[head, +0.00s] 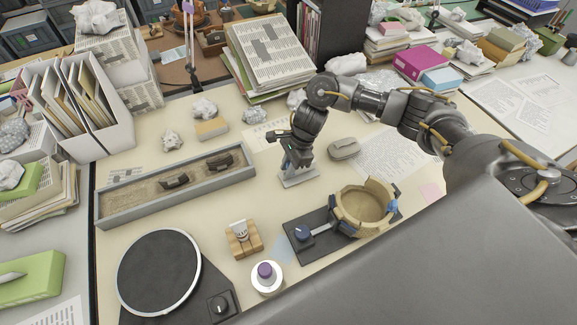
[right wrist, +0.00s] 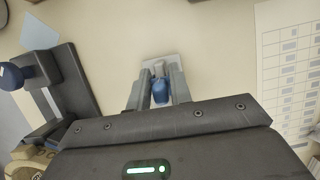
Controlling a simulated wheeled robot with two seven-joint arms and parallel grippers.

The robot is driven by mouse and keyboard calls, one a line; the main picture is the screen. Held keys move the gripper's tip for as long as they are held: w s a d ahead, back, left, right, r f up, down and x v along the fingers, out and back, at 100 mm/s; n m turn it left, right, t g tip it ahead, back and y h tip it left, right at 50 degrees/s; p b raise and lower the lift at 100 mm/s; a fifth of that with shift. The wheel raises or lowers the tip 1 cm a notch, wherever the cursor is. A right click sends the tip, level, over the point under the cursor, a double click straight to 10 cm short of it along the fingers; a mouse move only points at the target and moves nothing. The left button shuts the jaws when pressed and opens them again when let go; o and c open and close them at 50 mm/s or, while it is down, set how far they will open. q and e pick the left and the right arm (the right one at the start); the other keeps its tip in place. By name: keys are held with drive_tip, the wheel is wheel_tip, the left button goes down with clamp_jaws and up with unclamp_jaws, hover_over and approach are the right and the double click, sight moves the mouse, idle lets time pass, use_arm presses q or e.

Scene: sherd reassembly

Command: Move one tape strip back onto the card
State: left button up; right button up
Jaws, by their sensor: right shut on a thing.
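My right gripper (head: 291,164) points down at a small pale card (head: 300,181) on the table, left of the grey rounded object. In the right wrist view, my right gripper (right wrist: 159,88) has its fingers on either side of a small blue piece (right wrist: 160,91), which looks like a tape strip, and is shut on it. The pale card (right wrist: 157,63) shows behind the piece; I cannot tell whether the two touch. My left gripper is not in view.
A long sand tray (head: 133,207) with dark sherds lies at the left. A black turntable (head: 158,270), a wooden block (head: 242,238) and a purple-topped jar (head: 266,276) stand in front. A grey rounded object (head: 344,149) and a printed sheet (head: 392,154) lie right of my gripper.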

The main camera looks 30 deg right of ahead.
drive_tip(key=shift+f+b, duration=0.25)
drive_tip(key=shift+b, duration=0.3)
idle(0.9)
idle(0.4)
drive_tip(key=o, duration=0.8)
drive_tip(key=shift+c, duration=0.2)
drive_tip(key=b+v, duration=0.1)
drive_tip(key=v, duration=0.9)
drive_tip(key=shift+d+r, duration=0.15)
drive_tip(key=shift+r, duration=0.2)
